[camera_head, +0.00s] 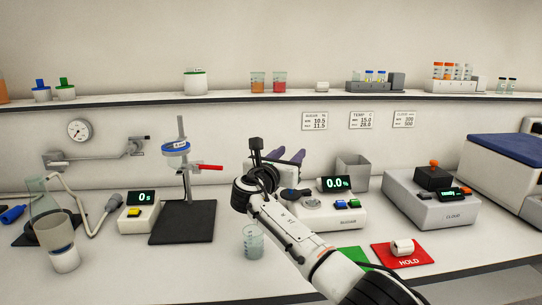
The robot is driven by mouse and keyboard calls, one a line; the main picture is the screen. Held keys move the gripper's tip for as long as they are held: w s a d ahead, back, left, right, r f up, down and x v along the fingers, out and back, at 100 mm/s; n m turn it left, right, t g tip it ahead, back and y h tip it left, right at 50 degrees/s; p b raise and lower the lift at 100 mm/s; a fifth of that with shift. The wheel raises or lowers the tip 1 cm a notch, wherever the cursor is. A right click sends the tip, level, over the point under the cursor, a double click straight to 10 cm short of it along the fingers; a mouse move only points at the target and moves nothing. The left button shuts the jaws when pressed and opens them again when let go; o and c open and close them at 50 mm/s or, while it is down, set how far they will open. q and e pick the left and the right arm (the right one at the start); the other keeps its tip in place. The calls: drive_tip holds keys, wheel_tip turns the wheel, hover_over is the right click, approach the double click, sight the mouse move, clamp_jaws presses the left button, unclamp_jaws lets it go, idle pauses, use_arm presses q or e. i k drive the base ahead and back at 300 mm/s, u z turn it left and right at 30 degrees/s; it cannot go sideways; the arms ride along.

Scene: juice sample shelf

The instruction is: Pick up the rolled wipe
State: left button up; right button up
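Two small white rolls show, and I cannot tell for certain which is the rolled wipe. One white roll (402,247) lies on the red mat marked HOLD (423,259) at the front right. The other white roll (322,87) lies on the upper shelf, right of two beakers. My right arm comes in from the lower right, and my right gripper (262,165) is over the middle of the bench, left of the mat and apart from both rolls. Its fingertips are not clear. My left gripper is out of view.
A grey device (432,202) stands behind the red mat. A beaker (253,242) stands close to my arm. A stand (184,220) is on the left.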

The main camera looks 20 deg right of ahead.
sight(401, 247)
drive_tip(key=k, duration=1)
